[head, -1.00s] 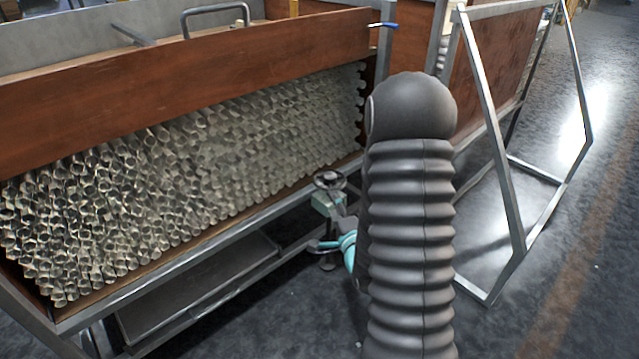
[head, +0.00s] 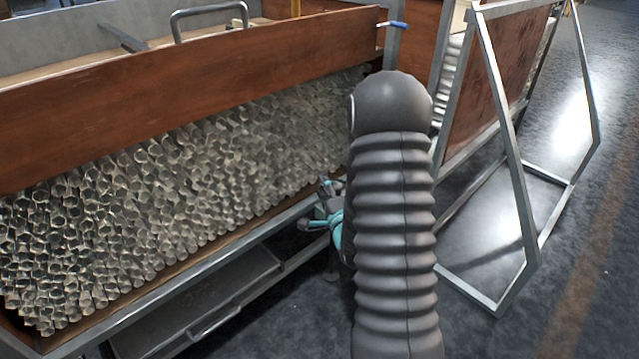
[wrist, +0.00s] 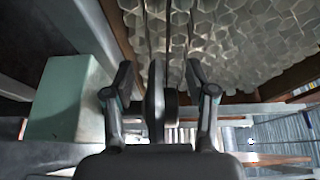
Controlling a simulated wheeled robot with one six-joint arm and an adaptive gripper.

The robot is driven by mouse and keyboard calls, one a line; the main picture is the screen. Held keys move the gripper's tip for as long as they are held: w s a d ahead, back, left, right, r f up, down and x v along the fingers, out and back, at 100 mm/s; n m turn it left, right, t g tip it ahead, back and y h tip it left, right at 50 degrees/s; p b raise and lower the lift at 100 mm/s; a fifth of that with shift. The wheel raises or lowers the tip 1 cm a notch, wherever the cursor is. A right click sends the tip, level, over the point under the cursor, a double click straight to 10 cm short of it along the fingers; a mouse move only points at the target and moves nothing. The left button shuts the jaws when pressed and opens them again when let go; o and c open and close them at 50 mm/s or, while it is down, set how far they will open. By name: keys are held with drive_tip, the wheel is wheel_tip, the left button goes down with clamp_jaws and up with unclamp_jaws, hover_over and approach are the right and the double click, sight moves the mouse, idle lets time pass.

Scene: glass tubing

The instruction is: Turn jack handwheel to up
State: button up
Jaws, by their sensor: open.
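My gripper (head: 314,205) is at the lower edge of the tubing rack in the head view, partly hidden behind my own arm. In the wrist view my gripper (wrist: 158,72) is open, one finger on each side of a dark upright part. That part looks like the jack handwheel (wrist: 155,92) seen nearly edge-on; gaps show on both sides of it. The pale teal jack body (wrist: 68,100) is left of the fingers. In the head view the handwheel and jack are mostly covered by my gripper and arm, so the wheel's setting cannot be told.
A rack of stacked glass tubes (head: 150,215) with a brown side board (head: 200,95) fills the left. A lower metal shelf (head: 200,300) runs under it. A grey metal frame (head: 515,170) stands to the right. Open dark floor (head: 585,230) lies beyond.

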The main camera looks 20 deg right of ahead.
drive_tip(key=shift+w+d, duration=0.15)
drive_tip(key=shift+w, duration=0.25)
clamp_jaws()
